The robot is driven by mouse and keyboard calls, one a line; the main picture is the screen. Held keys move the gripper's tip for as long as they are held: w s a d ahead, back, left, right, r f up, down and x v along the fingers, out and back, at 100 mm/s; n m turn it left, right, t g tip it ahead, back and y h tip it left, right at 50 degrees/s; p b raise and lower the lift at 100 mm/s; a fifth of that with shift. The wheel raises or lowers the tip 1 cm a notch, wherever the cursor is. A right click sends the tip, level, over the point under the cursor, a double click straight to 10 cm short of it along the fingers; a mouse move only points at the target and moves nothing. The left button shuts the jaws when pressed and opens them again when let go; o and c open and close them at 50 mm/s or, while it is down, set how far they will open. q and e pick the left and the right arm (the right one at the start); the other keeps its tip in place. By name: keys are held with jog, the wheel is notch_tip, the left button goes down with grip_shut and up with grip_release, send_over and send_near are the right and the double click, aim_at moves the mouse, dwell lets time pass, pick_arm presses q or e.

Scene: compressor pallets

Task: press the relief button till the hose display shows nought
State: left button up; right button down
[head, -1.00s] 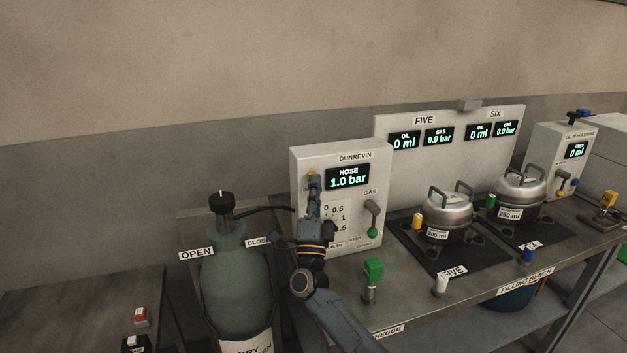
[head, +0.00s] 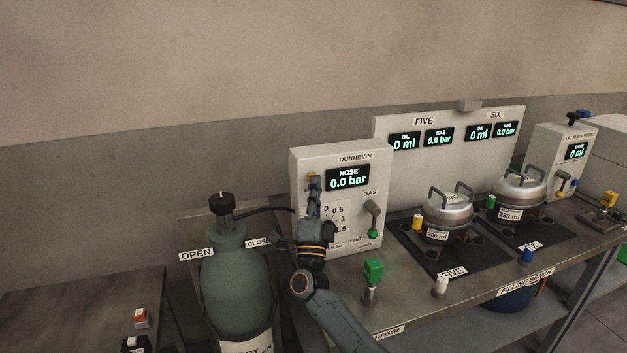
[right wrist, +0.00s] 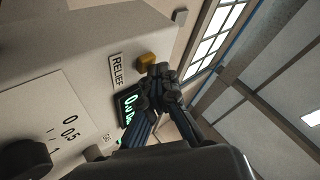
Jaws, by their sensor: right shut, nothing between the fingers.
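The Dunrevin panel (head: 298,165) stands on the bench, and its hose display (head: 347,178) reads 0.0 bar. The yellow relief button (head: 314,178) is at the panel's upper left, and it also shows in the right wrist view (right wrist: 147,61) beside the RELIEF label (right wrist: 116,70). My right gripper (head: 313,190) is shut and empty, with its fingertips (right wrist: 160,70) right at the button. Whether they still press on it I cannot tell. My left gripper is not in view.
A gas lever (head: 373,212) is on the panel's right side. A green gas bottle (head: 236,270) with a hose stands left of the panel. A green-topped valve (head: 373,270) is in front. Two metal pots (head: 449,212) (head: 520,188) stand on dark mats to the right.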

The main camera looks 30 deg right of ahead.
jog(key=shift+s, duration=0.1)
dwell(0.4)
jog(key=shift+s+a+p, duration=0.2)
jog(key=shift+s+p, duration=0.4)
jog(key=shift+s, duration=0.2)
jog(key=s+p, duration=0.1)
jog(key=s, duration=0.1)
jog(key=s+a+p, duration=0.1)
jog(key=s, duration=0.1)
jog(key=shift+s+a+p, duration=0.1)
jog(key=shift+s+p, duration=0.25)
jog(key=shift+s, duration=0.05)
